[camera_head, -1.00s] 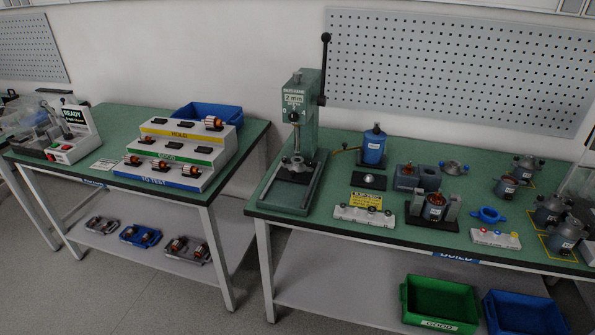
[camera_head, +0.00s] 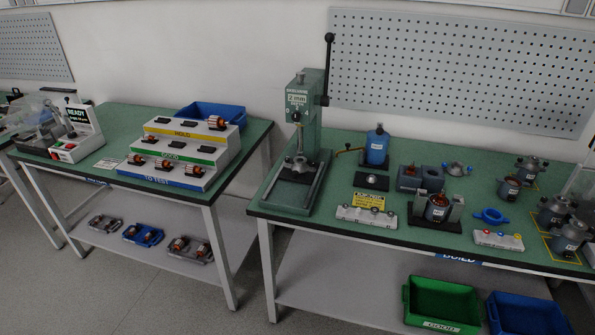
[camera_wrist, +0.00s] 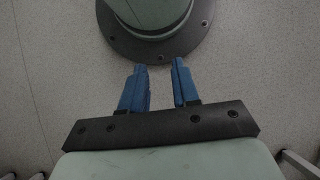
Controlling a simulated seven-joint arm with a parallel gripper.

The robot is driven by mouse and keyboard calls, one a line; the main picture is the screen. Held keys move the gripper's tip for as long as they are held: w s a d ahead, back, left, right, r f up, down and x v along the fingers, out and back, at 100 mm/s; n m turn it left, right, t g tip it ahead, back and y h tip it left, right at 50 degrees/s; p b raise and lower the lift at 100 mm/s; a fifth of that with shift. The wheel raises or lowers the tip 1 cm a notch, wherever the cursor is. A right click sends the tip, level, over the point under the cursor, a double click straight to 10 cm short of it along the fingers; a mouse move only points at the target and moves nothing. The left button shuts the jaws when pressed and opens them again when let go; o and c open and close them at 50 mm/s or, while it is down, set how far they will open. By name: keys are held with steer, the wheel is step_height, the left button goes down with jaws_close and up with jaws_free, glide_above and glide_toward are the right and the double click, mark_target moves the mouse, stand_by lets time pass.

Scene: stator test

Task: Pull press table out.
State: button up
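The green arbor press (camera_head: 305,118) stands at the left end of the right-hand bench, with its black lever (camera_head: 328,70) pointing up. The press table appears as a small grey plate with a round fixture (camera_head: 299,163) under the ram. It sits at the back of the press's base (camera_head: 290,195), whose bare front part lies toward the bench's front edge. My gripper (camera_wrist: 159,70) shows only in the wrist view. Its two blue fingers are apart with nothing between them, over the floor and far from the press.
Right of the press are a blue bottle (camera_head: 376,148), a white rack (camera_head: 370,218) and a motor in a dark holder (camera_head: 437,208). A stepped rack (camera_head: 185,155) stands on the left bench. A floor gap separates the benches. Green (camera_head: 440,300) and blue bins sit below.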

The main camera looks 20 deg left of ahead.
steer(key=shift+o, duration=0.2)
steer(key=w+a+r, duration=0.1)
steer(key=w+r, duration=0.1)
steer(key=w, duration=0.4)
steer(key=w+a+r+t+y, duration=0.1)
steer(key=w+a+r, duration=0.1)
steer(key=w, duration=0.4)
steer(key=shift+a+r+n, duration=0.15)
steer(key=shift+r+n, duration=0.25)
steer(key=shift+r, duration=0.4)
steer(key=w+a+r+n+t+y, duration=0.15)
steer(key=w+a+r, duration=0.35)
steer(key=w+r, duration=0.6)
step_height(320, 180, up, 41)
steer(key=n+t, duration=0.7)
glide_above(296, 172)
steer(key=s+d, duration=0.4)
steer(key=shift+m, duration=0.25)
steer(key=x, duration=1.3)
steer(key=shift+w+a+r, duration=0.15)
steer(key=shift+w+a, duration=0.1)
steer(key=shift+a, duration=0.1)
steer(key=shift+c, duration=0.2)
jaws_close()
